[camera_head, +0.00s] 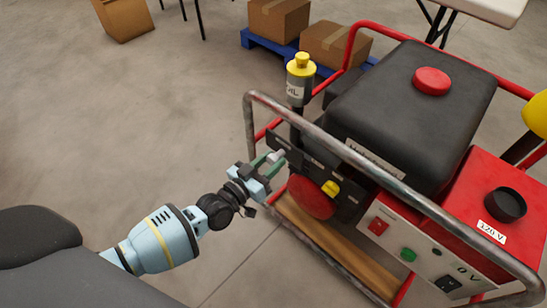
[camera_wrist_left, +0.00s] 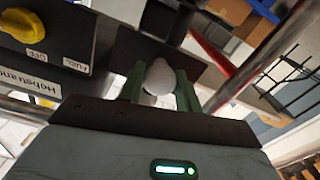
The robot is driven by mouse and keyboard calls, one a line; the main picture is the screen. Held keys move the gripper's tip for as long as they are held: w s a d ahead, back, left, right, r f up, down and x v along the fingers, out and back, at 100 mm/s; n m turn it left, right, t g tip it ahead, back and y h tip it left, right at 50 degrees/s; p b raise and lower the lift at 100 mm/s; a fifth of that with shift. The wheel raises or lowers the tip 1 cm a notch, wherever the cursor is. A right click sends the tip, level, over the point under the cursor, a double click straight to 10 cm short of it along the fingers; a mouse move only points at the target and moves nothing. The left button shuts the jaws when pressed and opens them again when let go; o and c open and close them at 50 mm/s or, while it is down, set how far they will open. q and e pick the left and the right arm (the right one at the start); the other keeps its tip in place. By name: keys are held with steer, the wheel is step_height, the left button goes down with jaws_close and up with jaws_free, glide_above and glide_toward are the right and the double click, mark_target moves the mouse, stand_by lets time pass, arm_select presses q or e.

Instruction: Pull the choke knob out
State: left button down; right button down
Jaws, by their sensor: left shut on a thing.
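The choke knob (camera_wrist_left: 158,78) is a pale grey rounded knob in front of a dark plate on the machine. In the wrist view it sits between the two green fingers of my left gripper (camera_wrist_left: 160,88), which is shut on it. In the head view the knob (camera_head: 276,156) shows at the tips of my left gripper (camera_head: 272,163), at the left end of the machine's dark panel. How far the knob stands out from the plate is hard to tell. My right gripper is not in view.
The generator's grey tube frame (camera_head: 330,145) runs above the panel, close to my left gripper. A yellow fuel knob (camera_head: 330,188) and a red disc (camera_head: 311,197) are to the right. Boxes (camera_head: 279,20) stand behind.

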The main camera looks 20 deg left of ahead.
arm_select(q)
steer(key=shift+p+v, duration=0.3)
steer(key=shift+v, duration=0.65)
steer(key=shift+f, duration=0.1)
steer(key=c, duration=1)
jaws_free()
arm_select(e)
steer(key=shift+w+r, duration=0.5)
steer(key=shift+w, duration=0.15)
arm_select(q)
steer(key=shift+o, duration=0.2)
steer(key=p+v, duration=0.2)
steer(key=v, duration=0.6)
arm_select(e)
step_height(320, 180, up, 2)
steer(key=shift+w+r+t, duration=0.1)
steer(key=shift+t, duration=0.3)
